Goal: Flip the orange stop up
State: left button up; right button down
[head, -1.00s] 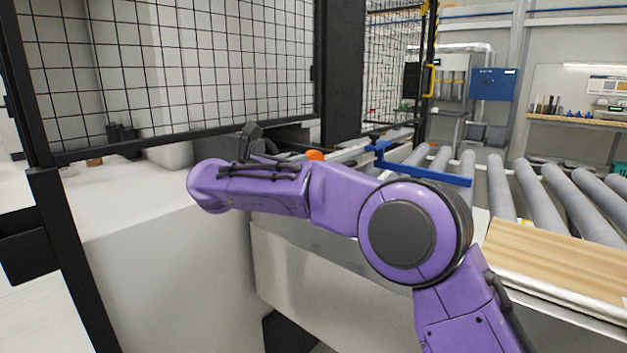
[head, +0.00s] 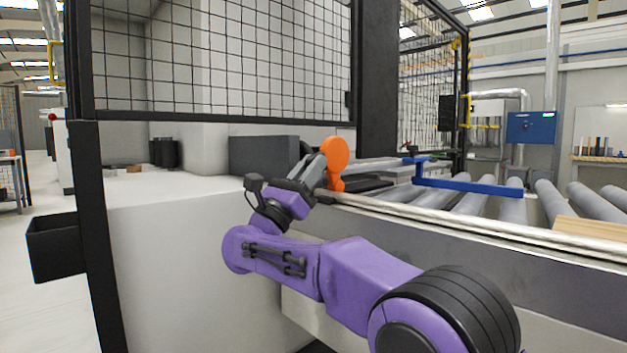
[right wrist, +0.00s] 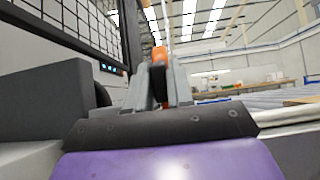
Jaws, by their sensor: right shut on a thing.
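The orange stop (head: 335,155) has a round head and a narrow lower part. It stands upright at the near edge of the roller conveyor in the head view. My right gripper (head: 318,168) reaches it from the lower left, its fingers against the stop's left side. In the right wrist view the right gripper (right wrist: 158,75) is shut, with a small bit of the orange stop (right wrist: 159,54) showing between the fingertips. The fingers hide the rest of the stop there. My left gripper is not in view.
A metal rail (head: 450,222) runs along the conveyor's near edge. A blue bar (head: 470,186) lies over the rollers. A dark grey block (head: 262,155) stands left of the stop. A black-framed mesh guard (head: 220,60) rises behind. A wooden board (head: 590,229) lies at right.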

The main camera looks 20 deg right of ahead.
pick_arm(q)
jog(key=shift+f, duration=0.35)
pick_arm(e)
jog(key=shift+a+f, duration=0.1)
jog(key=shift+f, duration=0.1)
jog(key=c, duration=1.1)
grip_release()
pick_arm(q)
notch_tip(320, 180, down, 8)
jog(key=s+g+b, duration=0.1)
jog(key=b, duration=0.7)
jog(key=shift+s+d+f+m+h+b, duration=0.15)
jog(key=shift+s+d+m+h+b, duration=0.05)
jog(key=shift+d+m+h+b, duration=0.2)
pick_arm(e)
jog(key=v, duration=1)
jog(key=shift+s+a+f, duration=0.1)
jog(key=shift+f, duration=0.15)
